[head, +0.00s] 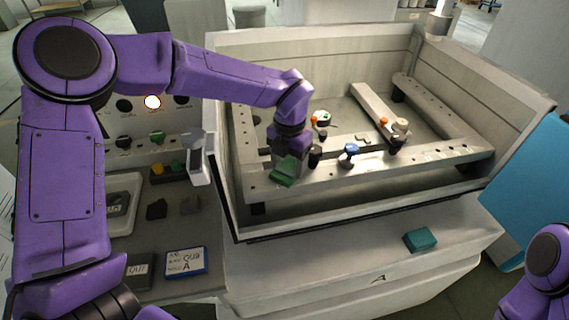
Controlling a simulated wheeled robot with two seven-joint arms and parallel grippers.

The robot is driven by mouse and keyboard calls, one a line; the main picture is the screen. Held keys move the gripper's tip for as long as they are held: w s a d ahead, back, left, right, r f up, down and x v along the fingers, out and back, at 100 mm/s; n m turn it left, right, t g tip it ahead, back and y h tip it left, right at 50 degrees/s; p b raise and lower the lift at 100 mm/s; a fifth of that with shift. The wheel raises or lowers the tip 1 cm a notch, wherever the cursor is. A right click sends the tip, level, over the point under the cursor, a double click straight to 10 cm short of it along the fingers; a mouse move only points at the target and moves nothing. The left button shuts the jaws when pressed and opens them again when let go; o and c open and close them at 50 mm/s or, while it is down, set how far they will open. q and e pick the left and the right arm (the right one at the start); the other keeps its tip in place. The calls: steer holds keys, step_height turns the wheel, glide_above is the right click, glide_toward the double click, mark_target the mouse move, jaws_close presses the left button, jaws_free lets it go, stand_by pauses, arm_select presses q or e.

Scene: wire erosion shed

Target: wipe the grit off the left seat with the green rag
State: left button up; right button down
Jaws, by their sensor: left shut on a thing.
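My left gripper (287,158) reaches down into the machine tank and is shut on the green rag (284,176). The rag is at the left part of the front rail (375,167) of the metal frame, close against its top. The left seat is not clear to make out; the gripper and rag cover part of the rail there. No grit can be told at this size. Only a purple part of my right arm shows at the lower right; its gripper is out of view.
A dark piece (315,157) and a blue-topped clamp (348,153) stand just right of the rag. Orange-marked clamps sit farther back. The tank wall (310,45) rises behind. A teal block (420,240) lies on the front ledge. A control panel with knobs is at left.

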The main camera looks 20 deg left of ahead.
mark_target(266, 178)
arm_select(q)
steer(key=shift+w+d, duration=0.2)
steer(key=shift+d, duration=0.05)
steer(key=shift+c, duration=0.4)
steer(key=shift+r, duration=0.2)
steer(key=shift+s+a+p, duration=0.35)
steer(key=shift+a+p, duration=0.15)
steer(key=shift+s+a, duration=0.5)
steer(key=shift+s+a+f+p, duration=0.1)
steer(key=shift+s+a+p, duration=0.1)
steer(key=shift+s+a, duration=0.3)
steer(key=shift+s+a+p, duration=0.15)
steer(key=shift+s+a, duration=0.05)
steer(key=shift+a, duration=0.45)
steer(key=shift+s+a+f, duration=0.15)
steer(key=shift+s+a, duration=0.25)
arm_select(e)
steer(key=shift+r, duration=1)
